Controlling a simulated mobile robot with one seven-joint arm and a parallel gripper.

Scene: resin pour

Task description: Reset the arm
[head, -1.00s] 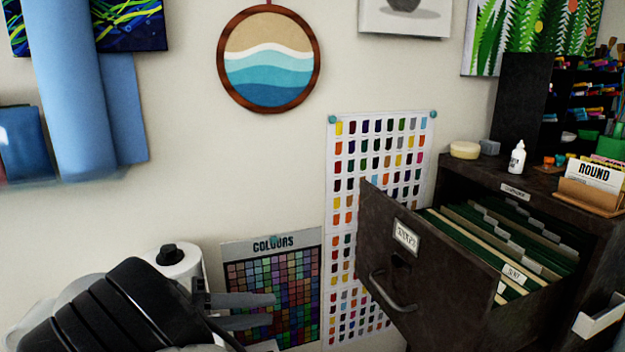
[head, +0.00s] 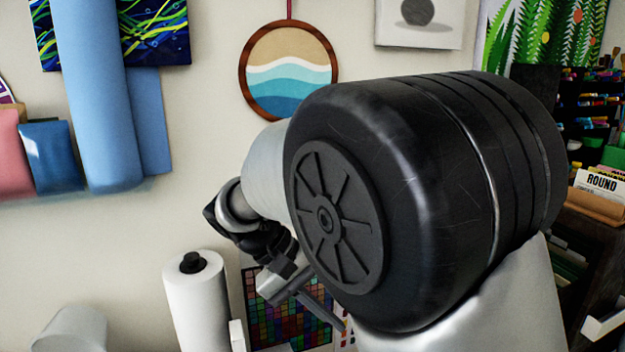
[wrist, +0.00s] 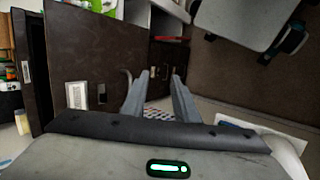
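My gripper (head: 322,306) shows in the head view below and left of my large black arm joint, in front of the colour chart. In the wrist view my gripper (wrist: 158,77) has its two grey fingers apart with nothing between them. The dark filing cabinet (head: 598,240) stands at the right of the head view. Green folders (head: 568,258) show in it beside my arm, which hides most of the drawer. In the wrist view a dark panel (wrist: 85,50) with a white label plate lies left of the fingers.
A white paper roll (head: 195,300) stands left of my gripper. The colour chart (head: 285,315) is partly hidden behind the gripper. Blue rolls (head: 95,100) and a round wave picture (head: 285,75) hang on the wall. A card holder marked ROUND (head: 597,195) sits on the cabinet.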

